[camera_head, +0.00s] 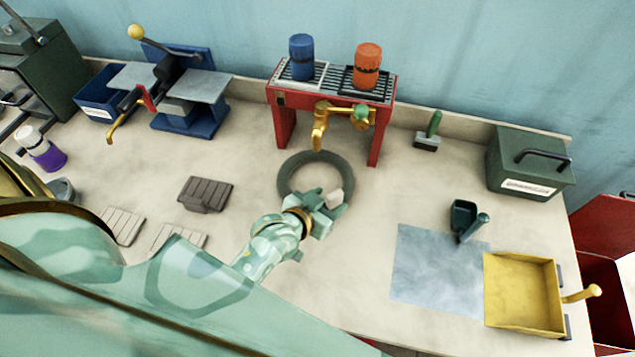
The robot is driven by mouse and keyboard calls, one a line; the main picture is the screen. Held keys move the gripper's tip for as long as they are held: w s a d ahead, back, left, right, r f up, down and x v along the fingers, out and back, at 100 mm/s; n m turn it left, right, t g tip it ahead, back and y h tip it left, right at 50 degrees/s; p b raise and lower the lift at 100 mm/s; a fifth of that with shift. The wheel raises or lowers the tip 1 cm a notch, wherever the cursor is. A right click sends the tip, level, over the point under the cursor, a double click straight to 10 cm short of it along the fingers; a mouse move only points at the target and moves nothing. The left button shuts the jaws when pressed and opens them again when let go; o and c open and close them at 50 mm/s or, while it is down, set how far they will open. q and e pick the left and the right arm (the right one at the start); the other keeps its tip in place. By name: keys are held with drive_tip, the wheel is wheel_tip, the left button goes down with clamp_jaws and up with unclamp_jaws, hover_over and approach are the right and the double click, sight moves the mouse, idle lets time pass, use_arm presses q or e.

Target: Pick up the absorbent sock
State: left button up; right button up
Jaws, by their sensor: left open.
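The absorbent sock appears to be the dark grey-green ring (290,172) lying on the bench in front of the red stand. My left gripper (334,200) reaches in from the lower left and is over the near side of the ring. Its jaws are open. It hides part of the ring's near edge, and I cannot tell whether the jaws touch it. My right gripper is not in view.
A red stand (284,125) with a brass tap (320,125) holds a blue bottle (302,57) and an orange bottle (367,66) behind the ring. A brush (428,138), green box (520,160), scoop (463,217), grey cloth (425,265) and yellow pan (522,290) stand right. Grey pads (205,193) lie left.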

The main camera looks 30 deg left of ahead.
use_arm(q)
drive_tip(key=b+x, duration=0.1)
drive_tip(key=x, duration=0.3)
drive_tip(key=shift+w+d+f, duration=0.1)
drive_tip(key=shift+d+f, duration=0.05)
drive_tip(key=shift+f, duration=0.2)
drive_tip(key=shift+w+f+b, duration=0.15)
drive_tip(key=shift+w+b, duration=0.15)
drive_tip(key=shift+w, duration=0.1)
drive_tip(key=shift+c, duration=0.4)
drive_tip(key=c, duration=1)
drive_tip(key=shift+s, duration=0.1)
drive_tip(key=shift+c, duration=0.6)
